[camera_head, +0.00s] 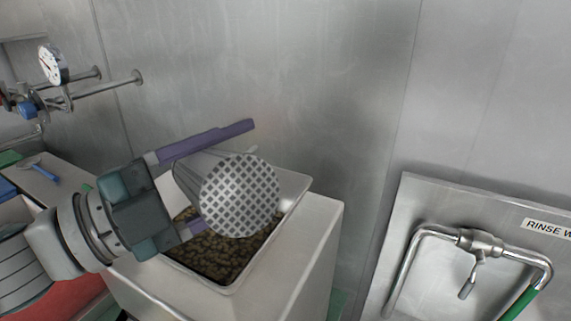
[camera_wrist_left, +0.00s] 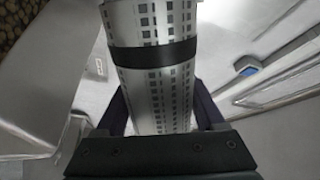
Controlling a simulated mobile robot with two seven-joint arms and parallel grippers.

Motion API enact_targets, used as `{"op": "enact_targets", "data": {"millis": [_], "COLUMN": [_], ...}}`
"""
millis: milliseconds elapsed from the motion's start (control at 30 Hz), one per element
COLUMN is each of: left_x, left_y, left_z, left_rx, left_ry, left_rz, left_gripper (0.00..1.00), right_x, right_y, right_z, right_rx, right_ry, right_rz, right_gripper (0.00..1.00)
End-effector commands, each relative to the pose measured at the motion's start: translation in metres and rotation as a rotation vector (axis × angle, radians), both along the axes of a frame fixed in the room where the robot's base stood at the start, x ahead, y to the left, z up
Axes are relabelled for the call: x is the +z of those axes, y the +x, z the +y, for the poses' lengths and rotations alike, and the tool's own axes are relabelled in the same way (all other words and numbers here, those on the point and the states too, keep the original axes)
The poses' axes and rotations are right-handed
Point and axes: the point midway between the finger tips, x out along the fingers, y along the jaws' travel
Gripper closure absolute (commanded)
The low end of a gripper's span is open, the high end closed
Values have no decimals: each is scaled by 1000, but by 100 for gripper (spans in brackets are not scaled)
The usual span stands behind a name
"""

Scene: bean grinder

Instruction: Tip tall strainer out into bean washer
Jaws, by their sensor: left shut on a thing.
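The tall strainer (camera_head: 240,195) is a grey metal cylinder with a perforated round bottom turned towards the head camera. It is tilted over the bean washer (camera_head: 312,222), a pale square-topped box with an open hopper. Brown beans (camera_head: 225,256) lie in the hopper. My left gripper (camera_head: 222,178) is shut around the strainer's side, with one purple finger above and one below. In the left wrist view the strainer (camera_wrist_left: 158,85) shows a dark band and rows of square holes, between the two fingers (camera_wrist_left: 160,108). The strainer's mouth is hidden in the head view. My right gripper is not in view.
A steel sink panel (camera_head: 410,215) with a curved tap (camera_head: 480,242) and a "RINSE W..." label stands at the right. A pressure gauge (camera_head: 53,65) and pipes are on the wall at upper left. A steel wall (camera_head: 270,60) rises close behind the washer.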

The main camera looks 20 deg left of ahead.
Motion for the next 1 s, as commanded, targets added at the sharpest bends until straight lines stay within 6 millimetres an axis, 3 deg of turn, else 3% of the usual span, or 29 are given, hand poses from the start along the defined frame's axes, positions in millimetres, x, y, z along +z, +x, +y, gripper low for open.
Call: {"op": "enact_targets", "data": {"millis": [1000], "left_x": [3], "left_y": [2], "left_z": [2], "left_rx": [0], "left_ry": [-42], "left_rz": [30], "left_gripper": [100], "right_x": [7], "right_y": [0], "right_z": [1], "right_rx": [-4], "right_ry": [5], "right_rz": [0], "right_gripper": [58]}}
